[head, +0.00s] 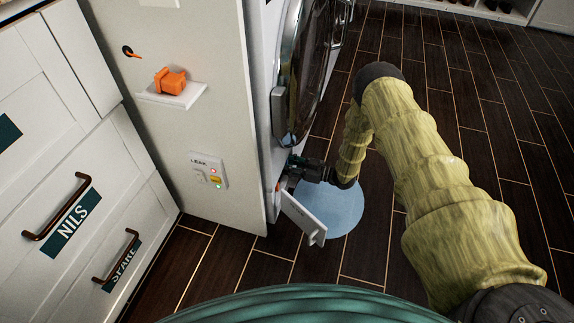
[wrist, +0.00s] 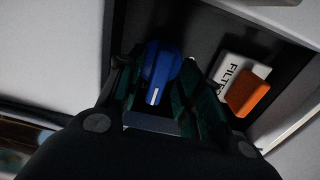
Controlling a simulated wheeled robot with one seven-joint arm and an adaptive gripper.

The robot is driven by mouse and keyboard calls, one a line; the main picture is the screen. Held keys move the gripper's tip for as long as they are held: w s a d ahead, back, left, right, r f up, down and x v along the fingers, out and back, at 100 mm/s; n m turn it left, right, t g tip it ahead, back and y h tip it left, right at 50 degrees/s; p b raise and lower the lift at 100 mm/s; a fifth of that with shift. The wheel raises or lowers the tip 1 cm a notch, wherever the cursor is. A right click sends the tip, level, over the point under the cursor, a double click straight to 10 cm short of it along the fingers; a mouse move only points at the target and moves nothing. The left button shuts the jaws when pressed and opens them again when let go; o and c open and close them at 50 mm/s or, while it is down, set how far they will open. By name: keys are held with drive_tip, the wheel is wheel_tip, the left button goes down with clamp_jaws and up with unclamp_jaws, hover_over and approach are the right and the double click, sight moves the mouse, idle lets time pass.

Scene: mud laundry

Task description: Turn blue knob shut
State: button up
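The blue knob (wrist: 160,72) with a white line on its face shows in the wrist view, inside a dark recess. My gripper (wrist: 158,85) has its dark green fingers on either side of it. Whether both fingers press on the knob or only stand around it, I cannot tell. In the head view, my gripper (head: 292,167) reaches in low at the front of the washing machine (head: 308,75), by an open white flap (head: 303,216). The knob is hidden there.
An orange knob (wrist: 248,92) sits beside a "FILTER" label (wrist: 229,72), partly cut off, right of the blue knob. A light blue round patch (head: 335,212) lies on the dark floor. A "LEAK" panel (head: 208,171) and orange object (head: 171,81) are on the side wall. Drawers stand left.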

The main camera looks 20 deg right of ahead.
drive_tip(key=v, duration=1.2)
idle(0.3)
